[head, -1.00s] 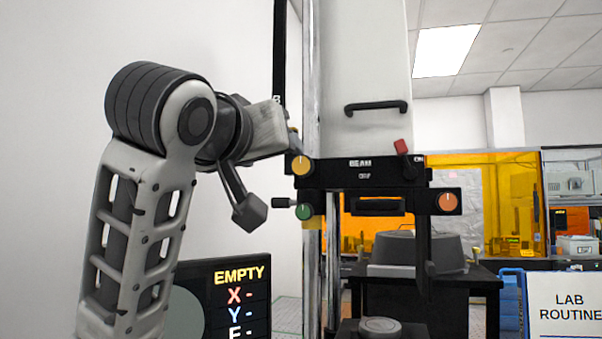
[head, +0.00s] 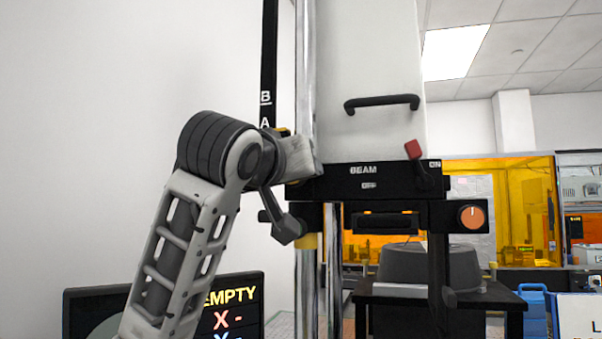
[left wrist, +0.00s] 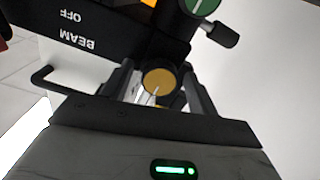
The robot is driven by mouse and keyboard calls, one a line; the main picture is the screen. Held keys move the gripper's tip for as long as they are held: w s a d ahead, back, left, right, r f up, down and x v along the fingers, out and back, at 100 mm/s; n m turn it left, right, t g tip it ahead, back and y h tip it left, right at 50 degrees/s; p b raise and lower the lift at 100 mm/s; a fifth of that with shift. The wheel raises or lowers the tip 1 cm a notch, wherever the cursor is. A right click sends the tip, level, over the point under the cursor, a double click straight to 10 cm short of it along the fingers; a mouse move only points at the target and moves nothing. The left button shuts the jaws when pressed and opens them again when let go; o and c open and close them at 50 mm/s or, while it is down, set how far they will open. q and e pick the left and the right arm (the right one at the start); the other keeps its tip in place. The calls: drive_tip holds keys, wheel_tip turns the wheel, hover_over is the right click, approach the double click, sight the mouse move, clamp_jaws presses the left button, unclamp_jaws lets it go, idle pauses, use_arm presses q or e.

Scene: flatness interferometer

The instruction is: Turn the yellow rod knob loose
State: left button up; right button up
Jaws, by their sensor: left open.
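The yellow rod knob (left wrist: 158,80) shows in the left wrist view as a round yellow disc with a pale pointer line. My left gripper (left wrist: 157,74) is open, with one finger on each side of the knob. I cannot tell whether either finger touches it. In the head view my left gripper (head: 303,165) is at the left end of the black BEAM block (head: 395,176) and hides the yellow knob. The green knob (left wrist: 203,5) is at the top of the left wrist view and is hidden in the head view. My right gripper is not in view.
A metal column (head: 307,270) runs below the gripper. A black display (head: 252,297) stands lower left.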

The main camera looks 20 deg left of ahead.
use_arm(q)
drive_tip(key=c, duration=1)
drive_tip(key=shift+m, duration=0.3)
drive_tip(key=m, duration=1.6)
drive_tip(key=shift+s+r+m, duration=0.1)
drive_tip(key=shift+r+m, duration=0.05)
drive_tip(key=shift+m, duration=0.15)
